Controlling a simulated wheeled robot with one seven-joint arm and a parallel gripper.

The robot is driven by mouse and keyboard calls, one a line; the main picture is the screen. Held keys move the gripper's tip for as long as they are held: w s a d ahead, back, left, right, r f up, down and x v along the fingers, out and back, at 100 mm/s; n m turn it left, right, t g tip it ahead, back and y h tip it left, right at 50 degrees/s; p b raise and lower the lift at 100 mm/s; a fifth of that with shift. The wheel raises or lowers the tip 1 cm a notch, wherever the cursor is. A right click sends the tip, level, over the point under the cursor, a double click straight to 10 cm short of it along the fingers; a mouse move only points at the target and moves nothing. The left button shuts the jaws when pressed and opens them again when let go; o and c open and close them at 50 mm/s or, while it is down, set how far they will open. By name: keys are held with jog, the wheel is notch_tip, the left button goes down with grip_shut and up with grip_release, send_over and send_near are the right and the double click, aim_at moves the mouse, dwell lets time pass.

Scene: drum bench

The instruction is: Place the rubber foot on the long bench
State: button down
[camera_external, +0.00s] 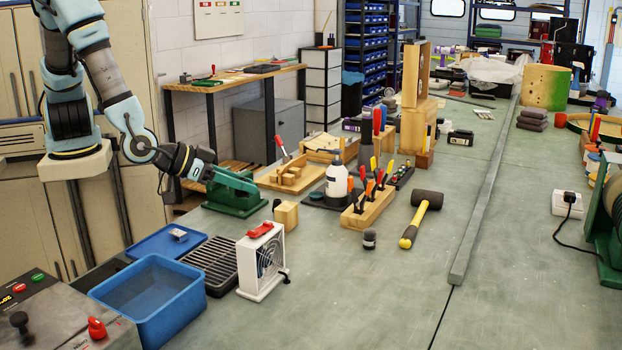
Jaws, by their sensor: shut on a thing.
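My gripper (208,175) is at the left end of the long bench (330,300), right by a green metal tool (235,190). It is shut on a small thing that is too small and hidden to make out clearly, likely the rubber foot. I cannot tell whether the gripper touches the green tool or is only in front of or above it. The long bench is grey-green and runs from the foreground to the back.
A wooden block (287,214), a white fan unit (262,262), a black rack (212,264) and a blue bin (150,297) stand nearby. The front middle is clear, left of a long grey bar (485,190).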

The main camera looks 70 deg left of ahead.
jog(key=w+n+y+b, duration=0.2)
jog(key=w, duration=0.5)
jog(key=n+g+y+b, duration=0.4)
jog(key=n+g+y, duration=0.1)
jog(key=n+y, duration=0.25)
send_over(322, 222)
notch_tip(322, 222, down, 7)
jog(key=shift+h, duration=0.45)
jog(key=shift+s+d+f+p, duration=0.1)
jog(key=shift+f+p, duration=1.3)
jog(key=shift+f, duration=3.85)
jog(key=shift+f, duration=0.15)
jog(key=c, duration=0.6)
grip_release()
